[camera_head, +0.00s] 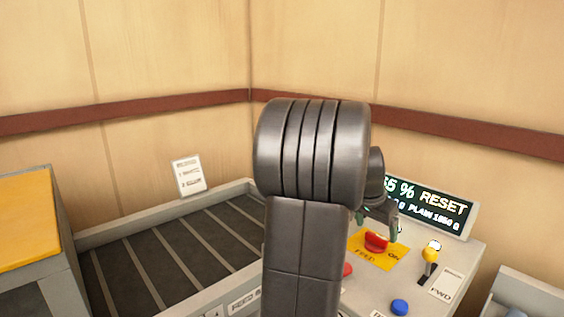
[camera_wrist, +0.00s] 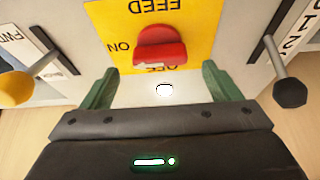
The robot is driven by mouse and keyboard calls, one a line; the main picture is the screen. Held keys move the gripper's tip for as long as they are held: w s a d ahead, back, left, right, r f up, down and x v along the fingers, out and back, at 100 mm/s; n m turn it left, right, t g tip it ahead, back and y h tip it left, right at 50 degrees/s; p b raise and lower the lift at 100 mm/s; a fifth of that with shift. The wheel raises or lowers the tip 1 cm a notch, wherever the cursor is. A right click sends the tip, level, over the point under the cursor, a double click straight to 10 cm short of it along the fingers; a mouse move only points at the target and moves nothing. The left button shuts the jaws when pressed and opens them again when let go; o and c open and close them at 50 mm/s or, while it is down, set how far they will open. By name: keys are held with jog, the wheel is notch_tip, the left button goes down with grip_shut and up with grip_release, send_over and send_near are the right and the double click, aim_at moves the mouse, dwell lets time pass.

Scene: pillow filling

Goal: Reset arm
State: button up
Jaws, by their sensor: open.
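My gripper (camera_head: 380,220) is at the control panel (camera_head: 455,262), just above the red FEED knob (camera_head: 376,241). In the wrist view my gripper (camera_wrist: 161,68) is open, its two green fingers apart with nothing between them. The red knob (camera_wrist: 160,46) sits on a yellow plate marked FEED, ON and OFF, just ahead of the fingertips. I cannot tell whether the fingers touch it. My dark arm hides the middle of the head view.
A display (camera_head: 428,205) reads RESET with a percentage. A yellow-tipped lever (camera_head: 430,256) and a blue button (camera_head: 399,306) are on the panel. A dark-knobbed lever (camera_wrist: 289,91) stands right in the wrist view. A slatted conveyor (camera_head: 170,262) lies left, beside a yellow-topped box (camera_head: 25,222).

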aim_at(376, 241)
jog(key=shift+x, duration=1.45)
